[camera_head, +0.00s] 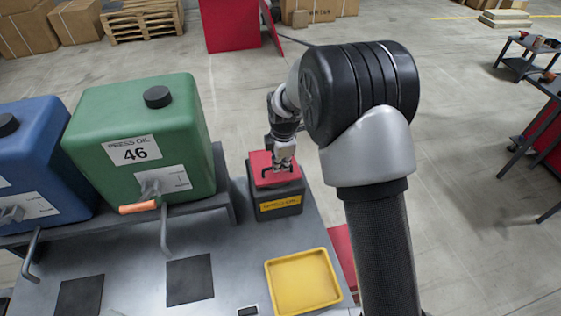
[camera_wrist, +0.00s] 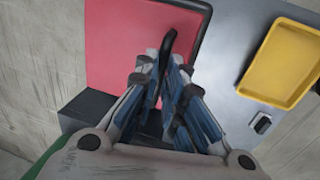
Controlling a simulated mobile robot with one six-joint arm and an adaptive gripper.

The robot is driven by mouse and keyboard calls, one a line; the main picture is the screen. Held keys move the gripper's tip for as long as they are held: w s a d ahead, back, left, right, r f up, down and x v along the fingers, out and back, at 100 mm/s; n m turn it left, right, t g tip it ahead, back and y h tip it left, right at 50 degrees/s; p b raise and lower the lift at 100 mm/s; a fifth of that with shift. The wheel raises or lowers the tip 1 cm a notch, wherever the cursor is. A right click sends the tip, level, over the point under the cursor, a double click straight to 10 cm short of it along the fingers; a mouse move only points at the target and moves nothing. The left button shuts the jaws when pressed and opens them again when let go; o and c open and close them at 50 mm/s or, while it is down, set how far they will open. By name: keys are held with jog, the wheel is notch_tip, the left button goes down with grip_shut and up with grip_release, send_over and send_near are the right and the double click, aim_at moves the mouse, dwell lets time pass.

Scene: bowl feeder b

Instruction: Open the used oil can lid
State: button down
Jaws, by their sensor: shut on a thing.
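The used oil can (camera_head: 279,206) is a dark box with a yellow label on its front, standing at the back right of the grey bench. Its red lid (camera_head: 262,162) lies on top and also fills the upper middle of the wrist view (camera_wrist: 115,45). A black handle (camera_wrist: 168,45) rises from the lid. My gripper (camera_head: 283,165) is above the lid, and in the wrist view its fingertips (camera_wrist: 160,72) are closed around the handle. The fingers hide part of the handle. I cannot tell whether the lid is lifted from the can.
A green press oil tank (camera_head: 142,115) marked 46 and a blue tank (camera_head: 35,150) stand left of the can on a raised shelf. A yellow tray (camera_head: 302,282) lies in front of the can. Dark square pads (camera_head: 190,279) lie on the bench. Open floor lies behind.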

jog(key=shift+w+r, duration=0.1)
jog(key=shift+r, duration=0.05)
dwell(0.5)
jog(key=shift+w+r+p, duration=0.2)
jog(key=shift+r+p, duration=0.15)
jog(key=shift+r, duration=0.1)
jog(key=w+a+r+p, duration=0.1)
jog(key=w+r+p, duration=0.4)
jog(key=w, duration=0.3)
jog(key=shift+a+r, duration=0.35)
jog(key=shift+r, duration=0.05)
jog(key=c, duration=2.3)
grip_release()
jog(key=shift+w+f, duration=0.15)
jog(key=shift+f, duration=0.05)
jog(key=shift+o, duration=0.5)
jog(key=shift+f, duration=0.1)
jog(key=shift+o, duration=1.4)
jog(key=shift+s, duration=0.3)
jog(key=shift+o, duration=1.2)
jog(key=shift+w+f, duration=0.1)
jog(key=shift+w, duration=0.25)
